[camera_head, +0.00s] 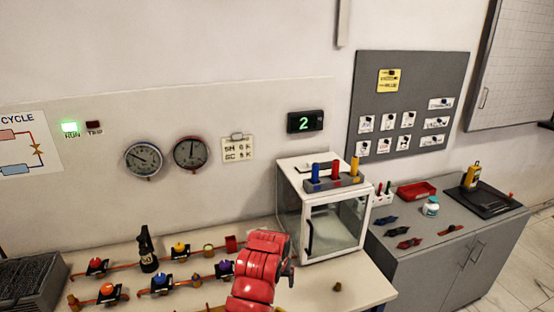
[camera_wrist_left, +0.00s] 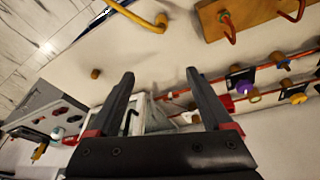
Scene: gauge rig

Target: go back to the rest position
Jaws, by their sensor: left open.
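My left gripper shows in the left wrist view (camera_wrist_left: 158,85), with its two black fingers spread apart and nothing between them. In the head view its red arm (camera_head: 258,272) rises over the front of the bench, and the fingers are mostly hidden behind the arm. The gripper is close to the front of the white glass-walled box (camera_head: 335,225). I cannot tell from these frames whether the arm touches anything. My right gripper is in neither view.
The bench (camera_head: 350,275) carries copper pipes with coloured valves (camera_head: 160,282) left of my arm. A rack with blue, red and yellow items (camera_head: 335,183) tops the box. A grey cabinet (camera_head: 440,260) with a red tray (camera_head: 417,191) stands at right. The bench's front right corner is mostly clear.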

